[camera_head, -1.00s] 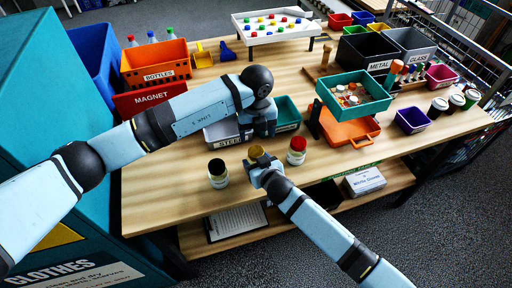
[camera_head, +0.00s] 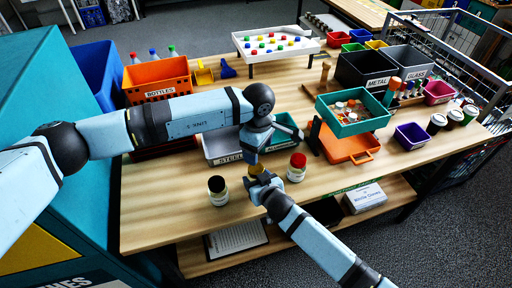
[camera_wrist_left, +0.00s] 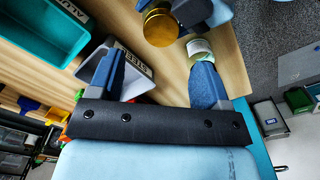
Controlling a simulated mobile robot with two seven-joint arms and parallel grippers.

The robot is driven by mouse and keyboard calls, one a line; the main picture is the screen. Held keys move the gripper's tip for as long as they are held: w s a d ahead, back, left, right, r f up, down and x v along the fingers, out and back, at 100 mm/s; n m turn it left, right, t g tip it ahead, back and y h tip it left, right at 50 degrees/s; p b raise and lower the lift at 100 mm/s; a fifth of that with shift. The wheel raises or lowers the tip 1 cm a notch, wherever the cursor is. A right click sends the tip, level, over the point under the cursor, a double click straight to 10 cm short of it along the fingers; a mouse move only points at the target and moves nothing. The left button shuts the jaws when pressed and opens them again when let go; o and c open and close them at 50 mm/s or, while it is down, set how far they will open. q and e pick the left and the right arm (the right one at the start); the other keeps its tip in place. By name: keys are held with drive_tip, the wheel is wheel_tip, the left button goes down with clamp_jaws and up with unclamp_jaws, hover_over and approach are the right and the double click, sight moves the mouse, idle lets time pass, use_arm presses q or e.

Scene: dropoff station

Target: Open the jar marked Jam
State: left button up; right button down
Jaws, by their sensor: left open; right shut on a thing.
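A jar with a gold lid (camera_head: 256,169) stands near the table's front edge. My right gripper (camera_head: 257,179) is shut on this jar, below the lid; its body is mostly hidden. My left gripper (camera_head: 252,155) is open just above and behind the gold lid. In the left wrist view the gold lid (camera_wrist_left: 159,27) lies beyond the open fingers, not between them. A black-lidded jar (camera_head: 218,190) stands to the left and a red-lidded jar (camera_head: 297,167) to the right. No label reads clearly enough to tell which is Jam.
Grey and teal sorting trays (camera_head: 222,146) stand close behind the jars. An orange tray (camera_head: 348,146) and a raised teal tray (camera_head: 353,113) are to the right. The table front (camera_head: 160,215) left of the jars is bare.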

sight(256, 168)
use_arm(q)
drive_tip(key=m, duration=0.4)
drive_tip(key=shift+a, duration=0.15)
drive_tip(key=m, duration=0.3)
drive_tip(key=shift+a+m, duration=0.1)
drive_tip(key=shift+m, duration=0.3)
drive_tip(key=shift+f, duration=0.15)
drive_tip(key=shift+m, duration=0.3)
drive_tip(key=shift+f, duration=3.95)
drive_tip(key=c, duration=0.9)
drive_tip(key=shift+n, duration=1.7)
drive_tip(key=shift+c, duration=0.2)
